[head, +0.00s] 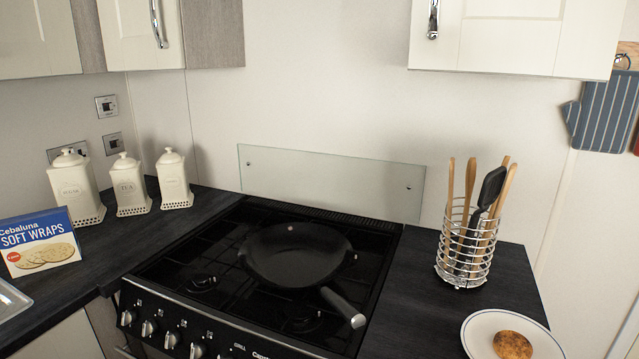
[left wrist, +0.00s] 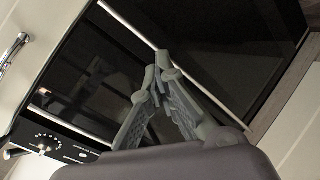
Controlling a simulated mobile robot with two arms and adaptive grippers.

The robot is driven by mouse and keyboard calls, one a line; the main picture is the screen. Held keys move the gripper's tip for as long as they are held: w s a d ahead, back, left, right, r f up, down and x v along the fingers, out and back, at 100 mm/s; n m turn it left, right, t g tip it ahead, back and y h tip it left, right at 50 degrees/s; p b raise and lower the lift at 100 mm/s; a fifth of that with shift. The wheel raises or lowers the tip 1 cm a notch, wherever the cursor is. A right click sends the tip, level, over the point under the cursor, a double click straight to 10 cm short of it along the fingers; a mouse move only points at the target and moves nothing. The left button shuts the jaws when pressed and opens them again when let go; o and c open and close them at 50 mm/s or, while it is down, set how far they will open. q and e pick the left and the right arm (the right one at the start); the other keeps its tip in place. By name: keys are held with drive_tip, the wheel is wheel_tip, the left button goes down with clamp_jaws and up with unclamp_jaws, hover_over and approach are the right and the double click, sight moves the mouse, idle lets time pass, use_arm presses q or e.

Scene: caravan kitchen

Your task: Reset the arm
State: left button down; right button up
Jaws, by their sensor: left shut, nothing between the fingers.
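My left gripper (left wrist: 160,68) shows in the left wrist view with its two fingertips together and nothing between them. It is in front of the dark glass oven door (left wrist: 100,70), apart from any loose object. Neither of my grippers shows in the head view, and my right gripper is in no view.
A black frying pan (head: 296,256) sits on the hob (head: 215,262). A wire utensil holder (head: 463,268) and a plate (head: 474,340) with a round brown item (head: 513,346) stand to the right. White canisters (head: 131,188) and a Soft Wraps box (head: 40,244) stand left.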

use_arm(q)
drive_tip(key=s+a+f+m+g+y, duration=0.2)
drive_tip(key=s+a+f+m+g, duration=0.1)
drive_tip(key=s+f, duration=0.4)
drive_tip(key=s+a+f+m+g+y, duration=0.1)
drive_tip(key=s+a+f+m+g, duration=0.2)
drive_tip(key=f, duration=0.6)
drive_tip(key=s+a+f+m+g+y+p, duration=0.1)
drive_tip(key=s+f+m+g, duration=0.2)
drive_tip(key=s, duration=1.2)
wheel_tip(320, 180, down, 4)
drive_tip(key=shift+r+g, duration=0.15)
drive_tip(key=shift+g, duration=0.85)
